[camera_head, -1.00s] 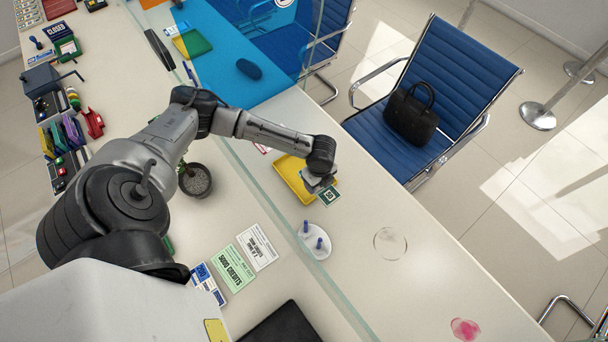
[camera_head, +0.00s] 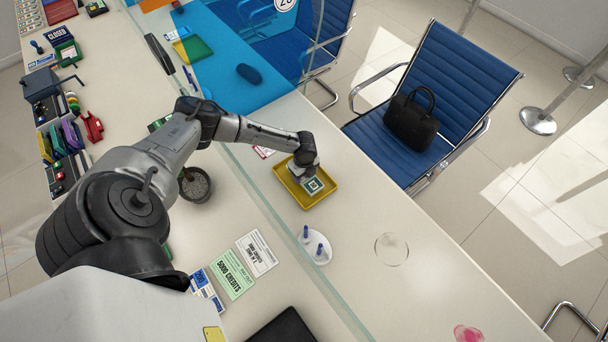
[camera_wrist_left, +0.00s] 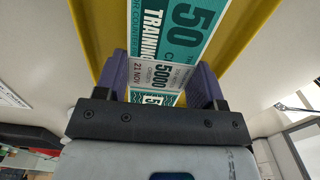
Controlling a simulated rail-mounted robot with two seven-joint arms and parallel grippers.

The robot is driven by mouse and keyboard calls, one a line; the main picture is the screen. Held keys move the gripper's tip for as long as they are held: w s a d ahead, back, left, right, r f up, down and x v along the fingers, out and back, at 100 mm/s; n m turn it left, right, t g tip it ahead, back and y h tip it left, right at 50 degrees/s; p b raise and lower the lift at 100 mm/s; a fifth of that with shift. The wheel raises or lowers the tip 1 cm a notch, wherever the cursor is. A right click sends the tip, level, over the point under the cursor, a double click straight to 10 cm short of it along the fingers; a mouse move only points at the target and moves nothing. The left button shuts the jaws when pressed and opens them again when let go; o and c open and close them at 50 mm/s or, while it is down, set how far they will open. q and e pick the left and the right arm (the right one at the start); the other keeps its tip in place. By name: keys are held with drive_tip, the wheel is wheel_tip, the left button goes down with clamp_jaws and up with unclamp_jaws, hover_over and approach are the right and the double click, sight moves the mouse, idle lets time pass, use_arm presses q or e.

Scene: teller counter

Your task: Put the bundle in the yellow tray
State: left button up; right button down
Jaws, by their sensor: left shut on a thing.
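The bundle (camera_head: 314,186) is a stack of green and white notes with a white paper band, also in the left wrist view (camera_wrist_left: 185,20). My left gripper (camera_head: 308,179) is shut on it, with a dark finger on each side of the band in the left wrist view (camera_wrist_left: 163,78). In the head view the bundle lies within the outline of the yellow tray (camera_head: 306,206), whose yellow also shows around the notes in the left wrist view (camera_wrist_left: 85,25). I cannot tell whether the bundle touches the tray floor. My right gripper is not in view.
A clear glass screen (camera_head: 262,205) runs along the counter, and my left arm reaches across it. A round clear disc (camera_head: 391,249) and a pink stain (camera_head: 467,334) lie farther right.

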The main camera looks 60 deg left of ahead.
use_arm(q)
drive_tip(key=shift+f, duration=0.65)
drive_tip(key=shift+f, duration=0.1)
drive_tip(key=shift+f, duration=0.1)
drive_tip(key=o, duration=1)
drive_tip(key=shift+o, duration=0.2)
wheel_tip(320, 180, up, 12)
drive_tip(key=p, duration=0.1)
drive_tip(key=shift+r, duration=0.25)
